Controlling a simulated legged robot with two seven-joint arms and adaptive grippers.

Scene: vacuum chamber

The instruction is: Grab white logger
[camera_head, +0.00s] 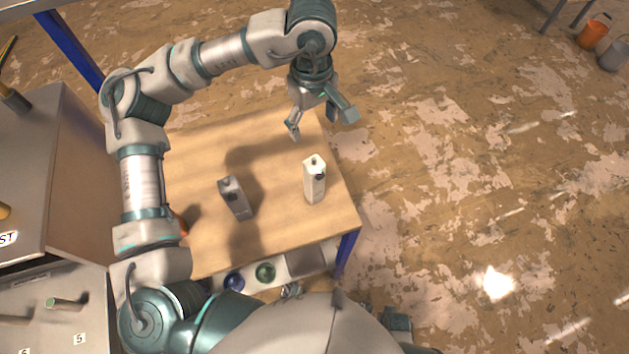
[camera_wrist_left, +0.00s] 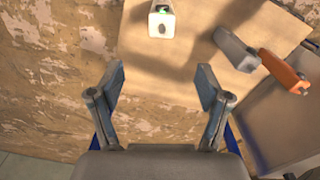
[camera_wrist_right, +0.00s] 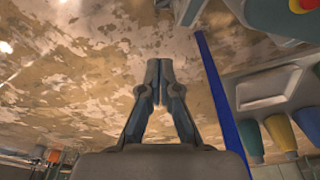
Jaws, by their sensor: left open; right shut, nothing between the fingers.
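The white logger (camera_head: 315,182) is a small upright box with a dark knob on top, near the right edge of the wooden table (camera_head: 275,226). It also shows in the left wrist view (camera_wrist_left: 161,22), at the top, beyond my fingertips. My left gripper (camera_head: 319,122) is open and empty, above the table's far right corner, apart from the logger. In the left wrist view its fingers (camera_wrist_left: 161,85) are spread wide. My right gripper (camera_wrist_right: 159,75) is shut and empty in the right wrist view, away from the logger.
A grey box (camera_head: 235,198) stands left of the logger. An orange object (camera_wrist_left: 284,70) lies beside it. Blue and green round items (camera_head: 265,273) sit in a holder at the table's near edge. A metal cabinet (camera_head: 75,165) stands at the left.

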